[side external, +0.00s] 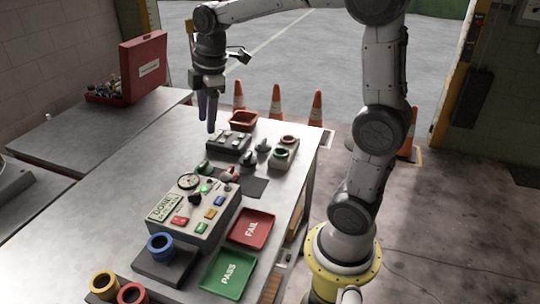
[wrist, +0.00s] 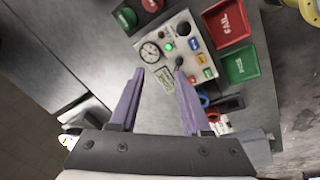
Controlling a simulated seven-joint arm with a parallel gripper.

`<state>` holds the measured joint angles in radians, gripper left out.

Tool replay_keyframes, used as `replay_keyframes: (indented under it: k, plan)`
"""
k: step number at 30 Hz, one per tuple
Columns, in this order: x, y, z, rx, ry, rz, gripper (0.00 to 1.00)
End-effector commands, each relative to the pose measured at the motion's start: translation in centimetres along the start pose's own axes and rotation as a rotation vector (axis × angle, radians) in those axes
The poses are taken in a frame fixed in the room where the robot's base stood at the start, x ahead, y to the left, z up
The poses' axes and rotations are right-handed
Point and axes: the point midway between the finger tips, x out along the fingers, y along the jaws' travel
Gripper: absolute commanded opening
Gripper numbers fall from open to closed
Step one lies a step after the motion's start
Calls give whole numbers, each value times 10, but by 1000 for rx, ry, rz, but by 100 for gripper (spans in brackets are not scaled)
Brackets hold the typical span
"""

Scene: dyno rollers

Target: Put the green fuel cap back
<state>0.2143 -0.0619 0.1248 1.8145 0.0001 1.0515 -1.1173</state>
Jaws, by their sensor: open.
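A green round cap (wrist: 126,18) shows at the top of the wrist view, beside a red one (wrist: 152,4). In the side view, a small green piece (side external: 203,167) lies behind the instrument box, with a small red piece (side external: 230,174) to its right. I cannot tell for certain that the green piece is the fuel cap. A grey block (side external: 284,152) farther right has a red ring and a green ring on top. My gripper (side external: 207,122) hangs above the table, fingers down, apart and empty; its purple fingers (wrist: 160,74) are spread in the wrist view.
The instrument box (side external: 195,208) with gauge and buttons stands mid-table. Red FAIL (side external: 250,229) and green PASS (side external: 227,274) trays lie in front. A blue ring (side external: 160,246) sits on a dark block. A dark switch box (side external: 229,143) and an orange bin (side external: 243,120) stand behind.

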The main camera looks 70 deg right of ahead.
Motion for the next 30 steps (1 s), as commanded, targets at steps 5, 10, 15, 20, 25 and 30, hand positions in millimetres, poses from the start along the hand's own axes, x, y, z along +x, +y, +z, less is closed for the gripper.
replay_keyframes:
  k: [5,10,15,20,25,30]
  plan:
    - [-32,-78,12,316,83,73,48]
    - [-38,-142,33,612,181,101,48]
    - [-30,-181,50,817,256,96,48]
    - [-24,-195,56,900,284,89,48]
    - [-23,-196,56,910,285,87,48]
    - [-23,-195,56,909,284,87,48]
